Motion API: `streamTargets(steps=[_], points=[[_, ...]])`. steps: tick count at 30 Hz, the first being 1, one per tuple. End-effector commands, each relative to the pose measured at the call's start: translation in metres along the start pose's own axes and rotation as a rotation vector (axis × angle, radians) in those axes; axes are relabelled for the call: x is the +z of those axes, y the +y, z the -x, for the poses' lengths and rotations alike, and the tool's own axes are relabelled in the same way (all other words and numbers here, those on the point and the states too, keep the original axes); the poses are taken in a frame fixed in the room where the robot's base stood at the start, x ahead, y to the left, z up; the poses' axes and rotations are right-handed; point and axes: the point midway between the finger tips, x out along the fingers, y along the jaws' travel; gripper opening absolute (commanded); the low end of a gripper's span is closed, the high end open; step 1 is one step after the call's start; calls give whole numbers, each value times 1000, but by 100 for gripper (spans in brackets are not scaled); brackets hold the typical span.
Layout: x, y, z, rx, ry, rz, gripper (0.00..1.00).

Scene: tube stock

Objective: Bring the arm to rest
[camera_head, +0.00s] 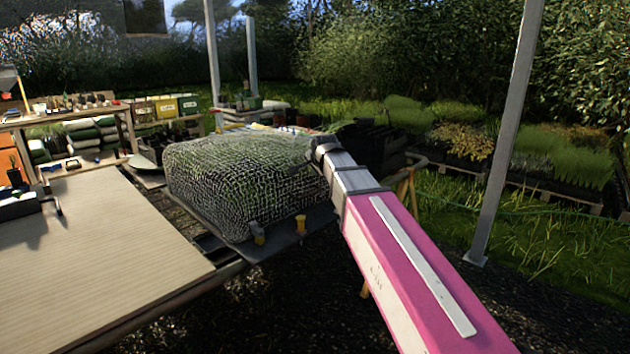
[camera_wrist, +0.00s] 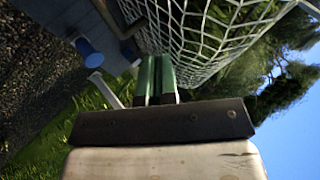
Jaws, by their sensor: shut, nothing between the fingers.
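My gripper (camera_wrist: 156,78) shows in the wrist view with its two green-tipped fingers shut together and nothing between them. In the head view my pink and white arm reaches up from the lower right, and its dark wrist end (camera_head: 322,146) is beside the right side of a netted, box-shaped load (camera_head: 240,180). The fingers are hard to make out there. The netting (camera_wrist: 195,35) lies just beyond the fingertips in the wrist view; I cannot tell whether they touch it.
The load stands on a dark tray (camera_head: 285,238) with yellow pegs. A wooden bench (camera_head: 90,250) fills the lower left. A metal post (camera_head: 508,130) stands to the right of my arm. Grass and plant crates (camera_head: 545,172) lie behind it.

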Motion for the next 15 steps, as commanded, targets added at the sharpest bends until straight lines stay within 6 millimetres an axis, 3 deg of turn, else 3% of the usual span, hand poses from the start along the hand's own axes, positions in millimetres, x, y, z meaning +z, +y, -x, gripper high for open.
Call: streamTargets(steps=[6,15], points=[[0,-7,40,-4,2,1,0],[-1,-12,67,-2,1,1,0]])
